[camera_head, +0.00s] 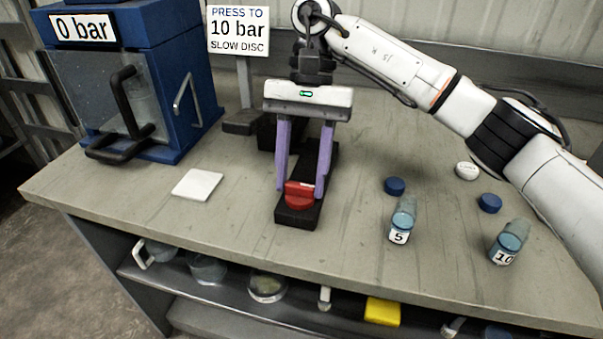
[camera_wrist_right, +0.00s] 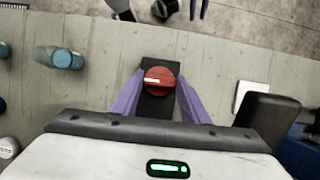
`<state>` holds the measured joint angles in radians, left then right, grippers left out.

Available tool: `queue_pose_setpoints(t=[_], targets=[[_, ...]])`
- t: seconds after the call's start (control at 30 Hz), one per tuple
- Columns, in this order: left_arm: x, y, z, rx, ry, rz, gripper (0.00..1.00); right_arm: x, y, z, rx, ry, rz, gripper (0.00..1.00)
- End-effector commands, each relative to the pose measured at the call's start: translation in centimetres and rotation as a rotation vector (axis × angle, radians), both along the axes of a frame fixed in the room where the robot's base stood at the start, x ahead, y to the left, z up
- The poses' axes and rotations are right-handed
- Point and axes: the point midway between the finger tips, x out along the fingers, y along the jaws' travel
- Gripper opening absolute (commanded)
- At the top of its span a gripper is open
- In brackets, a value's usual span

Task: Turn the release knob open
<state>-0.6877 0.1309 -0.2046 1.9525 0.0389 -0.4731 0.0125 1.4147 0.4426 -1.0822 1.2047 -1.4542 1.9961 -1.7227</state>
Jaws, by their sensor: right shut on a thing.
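The red release knob (camera_head: 299,196) sits on the front end of a black base (camera_head: 297,217) on the bench. In the right wrist view the knob (camera_wrist_right: 158,79) shows a white pointer line lying across the picture, towards the left. My right gripper (camera_head: 304,188) comes down from above, and its two purple fingers are shut on the knob, one on each side. The blue press (camera_head: 187,60) stands at the left with a "0 bar" sign (camera_head: 82,28) on it.
A sign (camera_head: 238,30) reads "Press to 10 bar, slow disc". A white square plate (camera_head: 197,185) lies left of the knob. Vials marked 5 (camera_head: 402,220) and 10 (camera_head: 509,242) and loose caps (camera_head: 395,186) are at the right. A shelf below holds several items.

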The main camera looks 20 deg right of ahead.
Motion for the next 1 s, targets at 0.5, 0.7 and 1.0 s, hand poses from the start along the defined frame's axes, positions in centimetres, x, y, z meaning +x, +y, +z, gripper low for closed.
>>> queue_pose_setpoints(t=[0.5, 0.7, 1.0], targets=[[0.1, 0.1, 0.1, 0.000, -0.004, 0.002, 0.31, 0.1, 0.0, 0.1, -0.001, -0.004, 0.010, 0.54], [0.2, 0.1, 0.1, 0.000, -0.005, 0.002, 0.31, 0.0, 0.0, 0.0, 0.000, -0.002, 0.008, 0.59], [0.3, 0.1, 0.5, -0.001, -0.006, 0.003, 0.31, 0.6, -0.3, 1.8, -0.001, -0.005, 0.006, 0.59]])
